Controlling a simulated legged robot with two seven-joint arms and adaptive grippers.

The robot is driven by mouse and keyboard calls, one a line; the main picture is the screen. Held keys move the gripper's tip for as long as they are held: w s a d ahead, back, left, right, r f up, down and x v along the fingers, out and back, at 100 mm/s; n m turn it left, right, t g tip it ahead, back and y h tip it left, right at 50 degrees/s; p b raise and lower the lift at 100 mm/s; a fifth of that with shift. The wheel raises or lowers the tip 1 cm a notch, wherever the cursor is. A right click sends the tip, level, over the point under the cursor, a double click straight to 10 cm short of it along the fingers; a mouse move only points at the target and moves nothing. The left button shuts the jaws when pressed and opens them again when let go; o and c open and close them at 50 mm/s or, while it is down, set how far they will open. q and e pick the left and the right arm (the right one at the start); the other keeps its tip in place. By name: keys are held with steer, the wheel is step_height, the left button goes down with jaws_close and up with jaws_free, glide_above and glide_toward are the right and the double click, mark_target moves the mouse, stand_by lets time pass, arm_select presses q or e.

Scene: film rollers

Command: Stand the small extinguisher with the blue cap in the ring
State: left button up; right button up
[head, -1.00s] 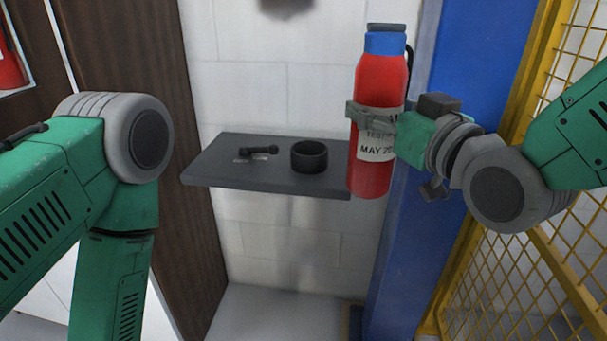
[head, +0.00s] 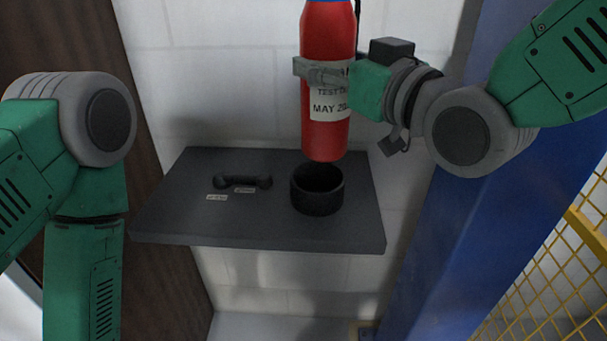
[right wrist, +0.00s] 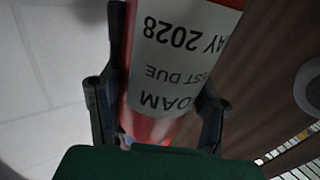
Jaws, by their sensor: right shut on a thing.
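The red extinguisher (head: 325,135) hangs upright in my right gripper (head: 322,72), which is shut around its body at the white label. Only a sliver of blue shows at the top edge of the head view; the cap itself is cut off. The extinguisher (right wrist: 180,60) and its label also fill the middle of the right wrist view between the fingers. The black ring (head: 317,197) sits on the grey shelf (head: 270,232). In the head view the extinguisher's bottom appears just above the ring's far rim, apart from it. My left gripper is out of view.
A black handset-like bar (head: 242,181) lies on the shelf left of the ring, with small labels beside it. A blue column (head: 480,170) and yellow mesh (head: 560,280) stand at the right. A brown panel (head: 70,50) is at the left.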

mark_target(322, 129)
steer(key=shift+w+a, duration=0.2)
steer(key=shift+w, duration=0.05)
steer(key=f+b, duration=0.1)
steer(key=f, duration=0.2)
steer(key=f+b, duration=0.1)
steer(key=f, duration=0.2)
steer(key=shift+w+a, duration=0.1)
steer(key=shift+a, duration=0.1)
steer(key=shift+s+f+b, duration=0.2)
steer(key=shift+f+b, duration=0.35)
steer(key=shift+f, duration=0.5)
steer(key=shift+s+f+b, duration=0.2)
steer(key=shift+f+b, duration=0.3)
steer(key=shift+f, duration=0.5)
steer(key=o, duration=1.6)
steer(key=shift+f, duration=0.2)
steer(key=shift+o, duration=0.5)
steer(key=shift+w+f, duration=0.1)
steer(key=shift+w, duration=0.25)
steer(key=shift+r, duration=0.4)
steer(key=shift+s+d, duration=0.1)
